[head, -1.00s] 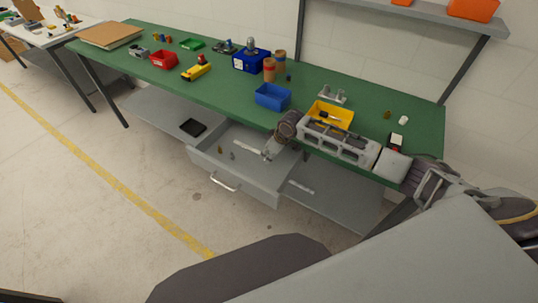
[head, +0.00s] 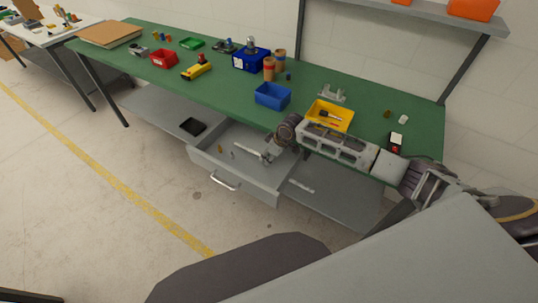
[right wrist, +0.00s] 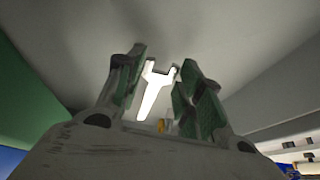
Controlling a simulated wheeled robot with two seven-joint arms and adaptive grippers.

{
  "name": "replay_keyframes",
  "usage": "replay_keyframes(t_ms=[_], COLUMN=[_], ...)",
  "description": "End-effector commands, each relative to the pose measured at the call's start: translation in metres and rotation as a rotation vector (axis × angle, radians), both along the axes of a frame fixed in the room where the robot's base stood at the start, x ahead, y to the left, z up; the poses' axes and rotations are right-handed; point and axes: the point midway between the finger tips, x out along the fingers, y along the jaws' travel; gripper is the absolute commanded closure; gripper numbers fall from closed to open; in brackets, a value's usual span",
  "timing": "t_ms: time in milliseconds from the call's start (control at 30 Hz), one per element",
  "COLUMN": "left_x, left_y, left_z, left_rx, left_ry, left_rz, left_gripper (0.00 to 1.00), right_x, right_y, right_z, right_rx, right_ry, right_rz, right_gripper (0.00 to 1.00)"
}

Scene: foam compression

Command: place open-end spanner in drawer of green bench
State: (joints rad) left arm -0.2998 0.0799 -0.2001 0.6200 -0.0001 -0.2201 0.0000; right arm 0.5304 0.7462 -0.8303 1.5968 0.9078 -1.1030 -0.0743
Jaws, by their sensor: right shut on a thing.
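The open-end spanner (head: 246,147) is a pale, bright tool at the open drawer (head: 240,181) of the green bench (head: 225,85). My right gripper (head: 267,154) reaches down past the bench's front edge to the drawer and is shut on the spanner. In the right wrist view the spanner (right wrist: 154,92) shows between the two fingers (right wrist: 160,95), its forked end pointing away. Whether it touches the drawer floor I cannot tell. My left gripper is not in view.
Small items (head: 220,149) lie in the drawer's left part. A yellow bin (head: 343,124) and a blue bin (head: 272,96) stand on the bench near my right arm. A black tray (head: 192,127) sits on the lower shelf, left of the drawer.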

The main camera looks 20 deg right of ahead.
Motion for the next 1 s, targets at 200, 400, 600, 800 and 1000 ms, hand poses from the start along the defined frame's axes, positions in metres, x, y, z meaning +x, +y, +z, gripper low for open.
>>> replay_keyframes(t_ms=[200, 400, 600, 800, 1000], left_x=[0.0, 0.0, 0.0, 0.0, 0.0], left_y=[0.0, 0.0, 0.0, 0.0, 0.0], left_z=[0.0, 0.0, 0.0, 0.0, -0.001], left_rx=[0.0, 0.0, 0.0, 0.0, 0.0], left_ry=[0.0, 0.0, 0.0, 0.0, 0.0], left_rz=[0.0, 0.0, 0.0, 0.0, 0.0], left_gripper=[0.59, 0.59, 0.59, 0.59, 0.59], right_x=[0.0, 0.0, 0.0, 0.001, -0.001], right_y=[0.0, 0.0, 0.0, 0.0, -0.001], right_z=[-0.002, -0.001, -0.001, 0.002, 0.014], right_rx=[0.0, 0.0, 0.0, 0.0, 0.001], right_ry=[0.0, 0.0, 0.0, -0.001, -0.002], right_rz=[0.0, 0.0, 0.0, 0.0, -0.001], right_gripper=[0.62, 0.42, 0.42, 0.42, 0.42])
